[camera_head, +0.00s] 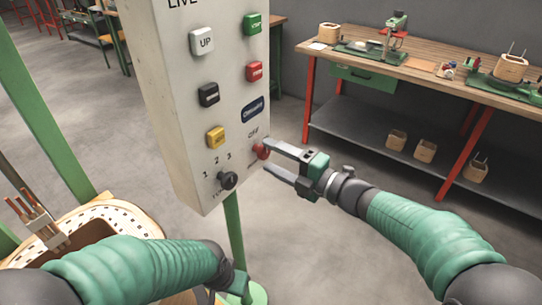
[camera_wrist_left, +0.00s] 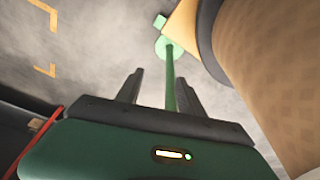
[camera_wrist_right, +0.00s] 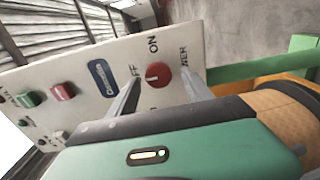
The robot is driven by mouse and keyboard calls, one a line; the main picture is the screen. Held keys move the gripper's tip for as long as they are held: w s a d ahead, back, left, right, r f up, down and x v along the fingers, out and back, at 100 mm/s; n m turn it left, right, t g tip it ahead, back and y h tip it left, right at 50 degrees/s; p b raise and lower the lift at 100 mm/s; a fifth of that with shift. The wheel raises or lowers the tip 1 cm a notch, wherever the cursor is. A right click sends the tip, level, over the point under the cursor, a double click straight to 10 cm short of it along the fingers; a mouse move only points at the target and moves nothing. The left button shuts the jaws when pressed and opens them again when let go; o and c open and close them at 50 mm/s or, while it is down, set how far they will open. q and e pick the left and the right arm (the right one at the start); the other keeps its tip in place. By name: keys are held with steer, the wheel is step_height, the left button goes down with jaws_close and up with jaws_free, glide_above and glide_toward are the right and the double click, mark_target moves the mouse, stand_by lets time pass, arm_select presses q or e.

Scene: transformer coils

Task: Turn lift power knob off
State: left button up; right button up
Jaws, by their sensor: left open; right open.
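The white control panel (camera_head: 190,110) stands upright in the head view. Its red power knob (camera_head: 261,151) is at the lower right, below the OFF label. In the right wrist view the red knob (camera_wrist_right: 157,75) sits beside ON, OFF and POWER lettering; its exact setting is hard to tell. My right gripper (camera_head: 267,154) is open, its two fingers on either side of the knob, close to the panel. Whether they touch it I cannot tell. My left gripper (camera_wrist_left: 158,72) is open and empty, low down near the green post (camera_wrist_left: 171,85).
A black selector knob (camera_head: 227,181) marked 1 2 3 is left of the red knob. Buttons, including a yellow one (camera_head: 215,138), are above. A perforated wooden coil piece (camera_head: 130,212) is at lower left. A workbench (camera_head: 420,75) stands at back right. Floor between is clear.

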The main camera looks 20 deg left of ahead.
steer(key=p+v, duration=0.2)
steer(key=v, duration=1.3)
steer(key=shift+d, duration=0.35)
